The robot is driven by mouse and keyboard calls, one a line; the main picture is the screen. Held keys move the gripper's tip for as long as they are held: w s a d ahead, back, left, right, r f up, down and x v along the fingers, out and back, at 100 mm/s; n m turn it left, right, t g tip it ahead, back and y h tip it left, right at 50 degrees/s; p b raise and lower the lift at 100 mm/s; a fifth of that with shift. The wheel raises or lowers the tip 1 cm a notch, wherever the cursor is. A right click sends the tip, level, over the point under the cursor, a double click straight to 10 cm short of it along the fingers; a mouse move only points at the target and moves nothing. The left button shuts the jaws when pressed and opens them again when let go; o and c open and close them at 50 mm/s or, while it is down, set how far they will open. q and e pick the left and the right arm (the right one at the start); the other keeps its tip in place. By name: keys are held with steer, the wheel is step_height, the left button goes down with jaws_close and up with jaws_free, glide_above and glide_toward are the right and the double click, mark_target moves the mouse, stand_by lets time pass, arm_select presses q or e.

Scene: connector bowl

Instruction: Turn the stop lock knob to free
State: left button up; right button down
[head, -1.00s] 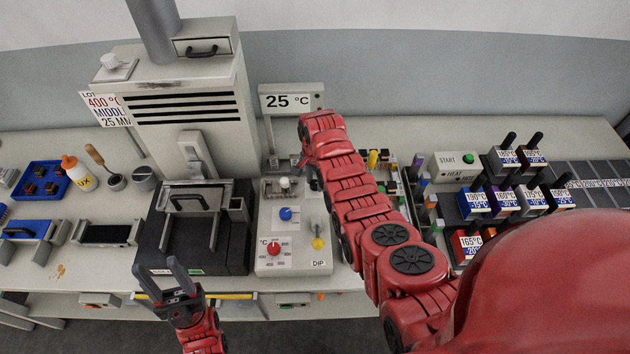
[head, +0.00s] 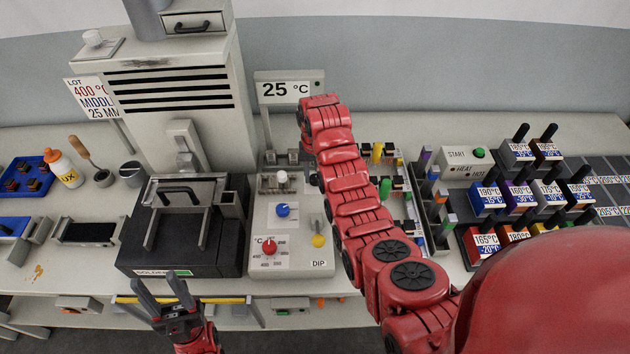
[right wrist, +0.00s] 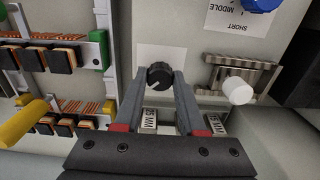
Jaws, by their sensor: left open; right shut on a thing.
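A black round knob (right wrist: 160,75) with a light pointer line stands on the pale control panel in the right wrist view. I take it to be the stop lock knob; its label cannot be read. My right gripper (right wrist: 161,80) has its two fingers on either side of the knob, shut on it. In the head view my right arm hides this knob and gripper. My left gripper (head: 162,288) is open and empty in front of the table's front edge, well away from the knob.
Beside the black knob is a white knob (right wrist: 238,90) on a slotted metal bracket. The panel also bears blue (head: 282,210), red (head: 269,247) and yellow (head: 318,240) knobs. A rack of coloured parts (right wrist: 52,110) stands close on the other side.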

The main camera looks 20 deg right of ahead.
steer(key=n, duration=0.2)
steer(key=shift+n, duration=0.4)
steer(key=n, duration=0.6)
stand_by(0.4)
steer(key=shift+c, duration=2.4)
jaws_free()
